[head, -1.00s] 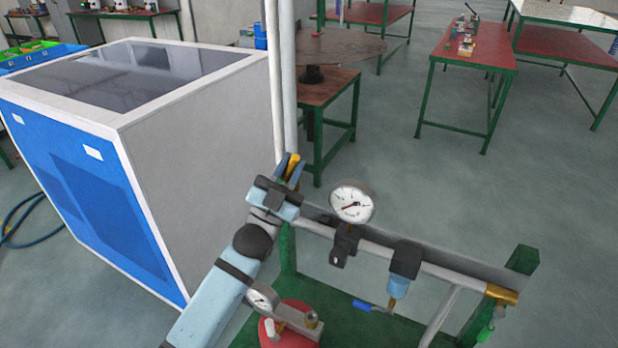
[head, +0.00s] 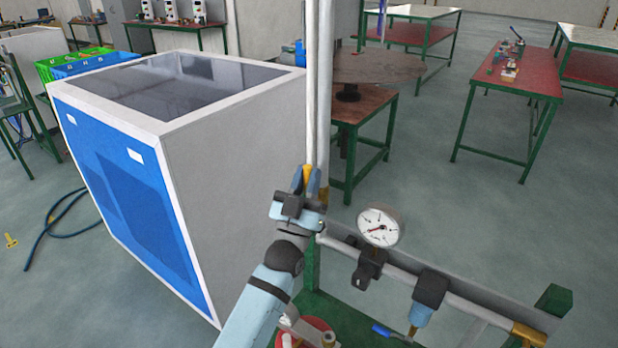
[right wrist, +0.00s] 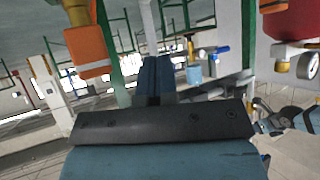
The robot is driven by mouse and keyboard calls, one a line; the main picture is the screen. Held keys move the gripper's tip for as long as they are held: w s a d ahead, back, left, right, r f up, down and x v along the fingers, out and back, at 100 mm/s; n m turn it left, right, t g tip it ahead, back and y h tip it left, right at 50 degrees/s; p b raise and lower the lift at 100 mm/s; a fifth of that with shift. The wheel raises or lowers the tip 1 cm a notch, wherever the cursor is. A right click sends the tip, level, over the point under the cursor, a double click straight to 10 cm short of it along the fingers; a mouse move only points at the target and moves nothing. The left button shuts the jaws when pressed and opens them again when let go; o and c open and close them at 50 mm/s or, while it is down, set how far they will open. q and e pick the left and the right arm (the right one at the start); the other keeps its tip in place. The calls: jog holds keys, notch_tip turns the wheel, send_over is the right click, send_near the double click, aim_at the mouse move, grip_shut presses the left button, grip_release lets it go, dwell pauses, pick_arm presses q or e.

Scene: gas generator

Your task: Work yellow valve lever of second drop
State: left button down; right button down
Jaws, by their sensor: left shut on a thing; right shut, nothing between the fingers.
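The yellow valve lever (head: 307,174) shows as a small yellow piece between the fingers of my left gripper (head: 311,180), beside the vertical white pipes (head: 318,90). My left gripper is shut on it, and the fingers hide most of it. The valve body cannot be made out. My right gripper (right wrist: 158,75) shows in the right wrist view, shut and empty, its dark blue fingers together. It is outside the head view.
A pressure gauge (head: 379,226) and a regulator (head: 429,290) sit on the horizontal pipe to the right of my left gripper. A large blue and white cabinet (head: 235,170) stands close on the left. Open floor lies beyond the green frame (head: 345,308).

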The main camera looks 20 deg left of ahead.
pick_arm(q)
jog(key=c, duration=1.1)
grip_release()
jog(key=shift+o, duration=0.2)
jog(key=b+v, duration=0.2)
jog(key=v, duration=1.2)
jog(key=shift+b, duration=0.3)
